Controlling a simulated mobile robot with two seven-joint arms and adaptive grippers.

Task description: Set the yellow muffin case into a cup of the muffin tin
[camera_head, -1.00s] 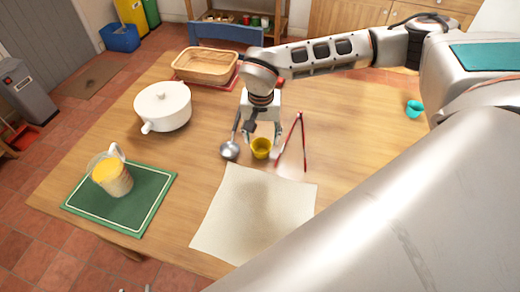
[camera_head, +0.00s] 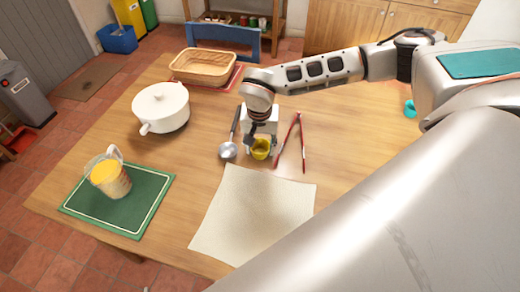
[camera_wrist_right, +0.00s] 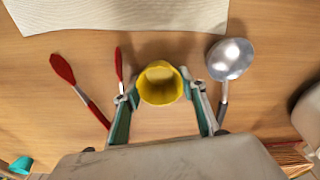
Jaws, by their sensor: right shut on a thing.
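The yellow muffin case (camera_head: 261,147) is on or just above the wooden table, between the ladle and the red tongs. My right gripper (camera_head: 260,152) points down at it and is shut on it. In the right wrist view the yellow case (camera_wrist_right: 160,84) sits between the two fingertips of the gripper (camera_wrist_right: 158,92), its opening facing the camera. I cannot tell whether it touches the table. No muffin tin shows in these views. My left gripper is out of view.
A metal ladle (camera_head: 228,150) and red tongs (camera_head: 302,140) flank the gripper closely. A cream cloth (camera_head: 255,210) lies in front. A white pot (camera_head: 161,107), basket (camera_head: 203,66), jug (camera_head: 111,178) on a green mat (camera_head: 145,205) and teal cup (camera_head: 410,108) stand around the table.

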